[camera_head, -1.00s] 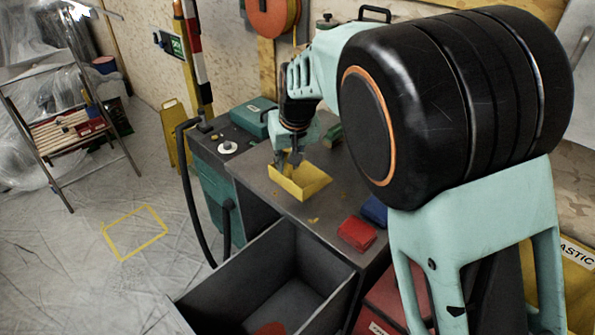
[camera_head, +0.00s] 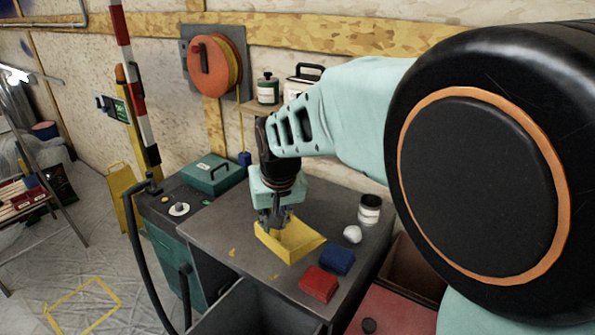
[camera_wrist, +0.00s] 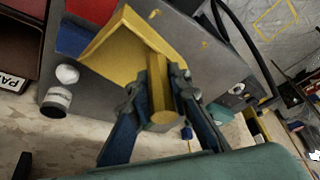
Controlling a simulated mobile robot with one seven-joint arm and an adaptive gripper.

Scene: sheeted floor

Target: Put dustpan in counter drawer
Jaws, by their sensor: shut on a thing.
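The yellow dustpan (camera_head: 302,244) is on or just above the grey counter top (camera_head: 225,222); I cannot tell whether it touches. My gripper (camera_head: 273,219) points down at its back end. In the wrist view, my gripper (camera_wrist: 160,95) has its fingers closed on both sides of the yellow handle of the dustpan (camera_wrist: 125,45). The open counter drawer (camera_head: 245,312) shows at the bottom edge of the head view, in front of the counter. Most of its inside is out of frame.
A red block (camera_head: 318,284) and a blue block (camera_head: 337,260) lie right of the dustpan. A white ball (camera_head: 352,234) and a labelled can (camera_head: 369,210) stand behind them. A teal case (camera_head: 212,174) sits left. A black hose (camera_head: 140,255) hangs at the left.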

